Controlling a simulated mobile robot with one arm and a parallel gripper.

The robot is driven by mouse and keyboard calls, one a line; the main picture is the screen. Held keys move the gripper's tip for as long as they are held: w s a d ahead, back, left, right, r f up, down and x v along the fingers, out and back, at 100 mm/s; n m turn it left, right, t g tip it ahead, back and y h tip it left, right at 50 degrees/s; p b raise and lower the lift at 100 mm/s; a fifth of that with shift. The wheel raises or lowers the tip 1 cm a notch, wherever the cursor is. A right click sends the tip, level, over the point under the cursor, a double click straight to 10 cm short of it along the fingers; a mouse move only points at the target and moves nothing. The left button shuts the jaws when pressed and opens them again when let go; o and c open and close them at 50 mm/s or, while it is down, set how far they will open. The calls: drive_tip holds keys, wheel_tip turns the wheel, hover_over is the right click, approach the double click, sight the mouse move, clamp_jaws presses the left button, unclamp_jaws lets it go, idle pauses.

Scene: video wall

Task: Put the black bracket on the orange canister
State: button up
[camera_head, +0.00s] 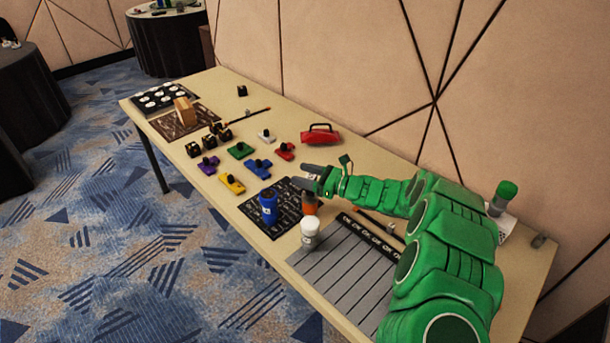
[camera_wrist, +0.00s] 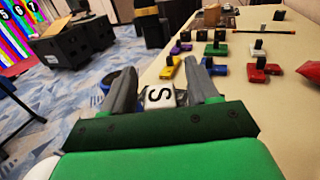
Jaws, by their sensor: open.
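The orange canister (camera_head: 309,203) stands near the dark lettered mat (camera_head: 284,222), just below my gripper in the head view, partly hidden. A blue canister (camera_head: 268,203) stands left of it and a white-topped canister (camera_head: 309,235) in front. My gripper (camera_head: 311,174) is open above the table. In the wrist view its fingers (camera_wrist: 163,88) are apart, with a white face marked S (camera_wrist: 160,97) seen between them; I cannot tell that anything is held. I cannot make out a black bracket for certain; a small black piece (camera_head: 242,91) lies near the wall.
Yellow (camera_head: 231,184), blue (camera_head: 258,170), green (camera_head: 240,150) and purple (camera_head: 207,166) pieces with black knobs lie left of my gripper. A red case (camera_head: 320,134) stands by the wall. A lined grey sheet (camera_head: 338,270) lies in front. Some bare tabletop separates the pieces.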

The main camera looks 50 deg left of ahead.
drive_tip(key=shift+d+r, duration=0.1)
drive_tip(key=shift+r, duration=0.05)
drive_tip(key=v, duration=1.1)
drive_tip(key=shift+w+d, duration=0.15)
drive_tip(key=shift+d, duration=0.25)
